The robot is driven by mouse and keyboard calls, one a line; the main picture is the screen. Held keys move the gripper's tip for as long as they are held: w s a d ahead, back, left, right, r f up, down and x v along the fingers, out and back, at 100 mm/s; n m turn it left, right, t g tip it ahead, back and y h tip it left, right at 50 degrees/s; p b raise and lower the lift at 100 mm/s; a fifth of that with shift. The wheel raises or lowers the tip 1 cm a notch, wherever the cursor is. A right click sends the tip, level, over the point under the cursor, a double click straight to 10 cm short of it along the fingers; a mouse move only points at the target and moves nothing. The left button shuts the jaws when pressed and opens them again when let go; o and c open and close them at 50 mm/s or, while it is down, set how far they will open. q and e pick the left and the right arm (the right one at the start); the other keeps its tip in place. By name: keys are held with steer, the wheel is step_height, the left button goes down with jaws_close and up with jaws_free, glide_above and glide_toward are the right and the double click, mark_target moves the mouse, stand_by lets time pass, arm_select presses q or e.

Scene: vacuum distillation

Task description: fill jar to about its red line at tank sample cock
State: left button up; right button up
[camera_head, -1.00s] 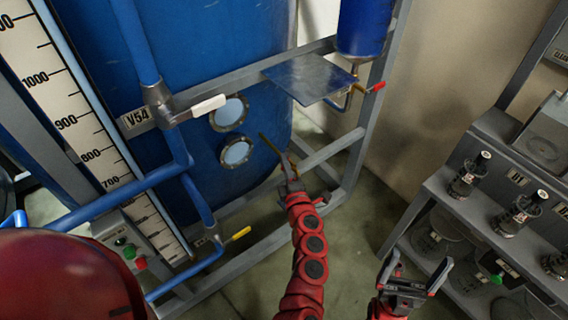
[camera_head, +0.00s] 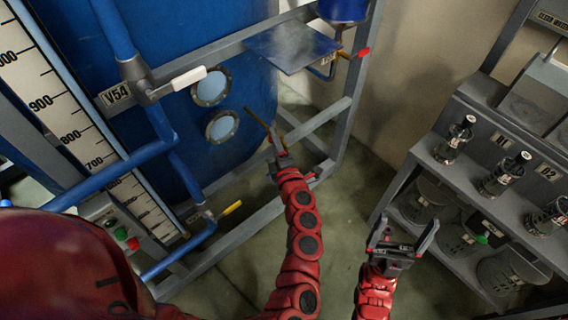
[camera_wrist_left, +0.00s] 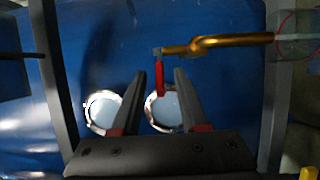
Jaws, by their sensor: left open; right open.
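The blue tank (camera_head: 215,45) stands at the back, with two round sight glasses. A brass cock with a red lever (camera_head: 362,52) is under the small blue vessel (camera_head: 342,8). In the left wrist view a brass cock (camera_wrist_left: 215,43) has its red lever (camera_wrist_left: 160,78) hanging beyond the space between my fingertips. My left gripper (camera_head: 266,130) is open and empty, also in the left wrist view (camera_wrist_left: 160,95). A clear thing with a thin red arc (camera_wrist_left: 296,38) is at the right edge there; I cannot tell if it is the jar. My right gripper (camera_head: 403,232) is open and empty.
A steel plate (camera_head: 290,46) sits on the grey frame beside the small vessel. A white-handled valve (camera_head: 180,80) and a yellow-handled one (camera_head: 230,208) are at left. Dark-topped glass vessels (camera_head: 503,175) stand on the right rack. Floor shows between frame and rack.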

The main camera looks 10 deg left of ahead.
arm_select(q)
steer(key=b+v, duration=0.1)
steer(key=v, duration=1.4)
steer(key=shift+s, duration=0.3)
steer(key=shift+d, duration=0.15)
stand_by(6.0)
